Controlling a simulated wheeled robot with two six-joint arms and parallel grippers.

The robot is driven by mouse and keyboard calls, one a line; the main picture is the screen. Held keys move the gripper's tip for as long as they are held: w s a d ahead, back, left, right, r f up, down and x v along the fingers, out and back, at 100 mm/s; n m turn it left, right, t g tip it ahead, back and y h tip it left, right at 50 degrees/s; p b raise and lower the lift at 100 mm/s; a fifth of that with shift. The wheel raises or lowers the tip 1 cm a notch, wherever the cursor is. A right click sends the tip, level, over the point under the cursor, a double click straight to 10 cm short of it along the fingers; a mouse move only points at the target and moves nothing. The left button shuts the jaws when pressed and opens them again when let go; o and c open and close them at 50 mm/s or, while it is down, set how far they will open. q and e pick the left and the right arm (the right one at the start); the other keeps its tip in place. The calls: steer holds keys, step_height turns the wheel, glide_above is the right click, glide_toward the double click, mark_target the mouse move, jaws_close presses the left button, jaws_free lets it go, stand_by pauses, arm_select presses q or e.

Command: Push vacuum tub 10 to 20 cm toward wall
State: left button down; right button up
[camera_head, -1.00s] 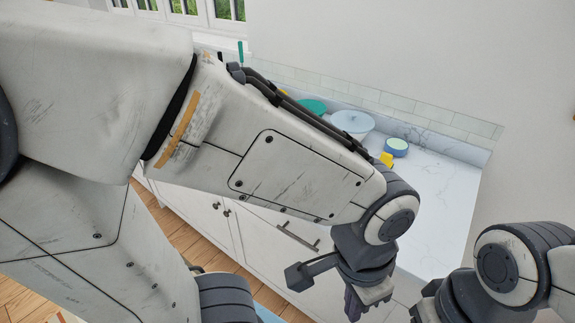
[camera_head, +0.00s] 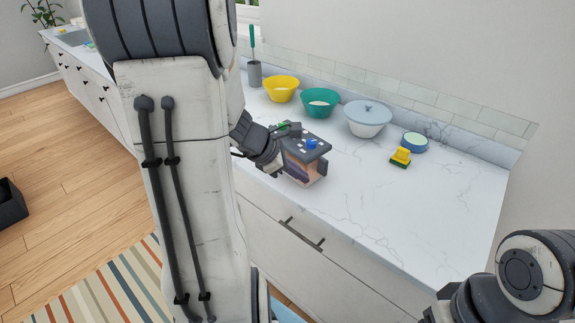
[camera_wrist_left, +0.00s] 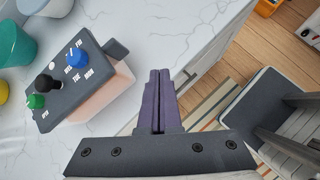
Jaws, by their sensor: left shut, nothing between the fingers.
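The tub (camera_head: 306,146) with a dark lid and a pale pinkish body stands on the counter near its front edge. Its lid carries blue, black and green knobs and printed day names; it also shows at the left of the left wrist view (camera_wrist_left: 103,92). My left gripper (camera_head: 298,175) is shut and empty, its purple fingers at the tub's front side. In the left wrist view the shut fingers (camera_wrist_left: 159,74) are to the right of the tub, with a small gap showing. My right arm enters at lower right; its fingers are out of view.
A yellow sponge (camera_head: 400,157) and a round blue container (camera_head: 415,142) are farther right. The counter (camera_head: 420,210) at right is clear.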

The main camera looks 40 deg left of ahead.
arm_select(q)
steer(key=s+a+f+n+t+y, duration=0.25)
steer(key=a+n, duration=0.55)
steer(key=a, duration=0.5)
steer(key=shift+n+g+y, duration=0.25)
steer(key=shift+n+y, duration=0.05)
steer(key=shift+y, duration=0.15)
steer(key=x, duration=0.7)
steer(key=w+r+x, duration=0.1)
steer(key=x, duration=0.3)
steer(key=shift+a+b, duration=0.3)
steer(key=shift+b, duration=0.05)
steer(key=shift+w, duration=0.8)
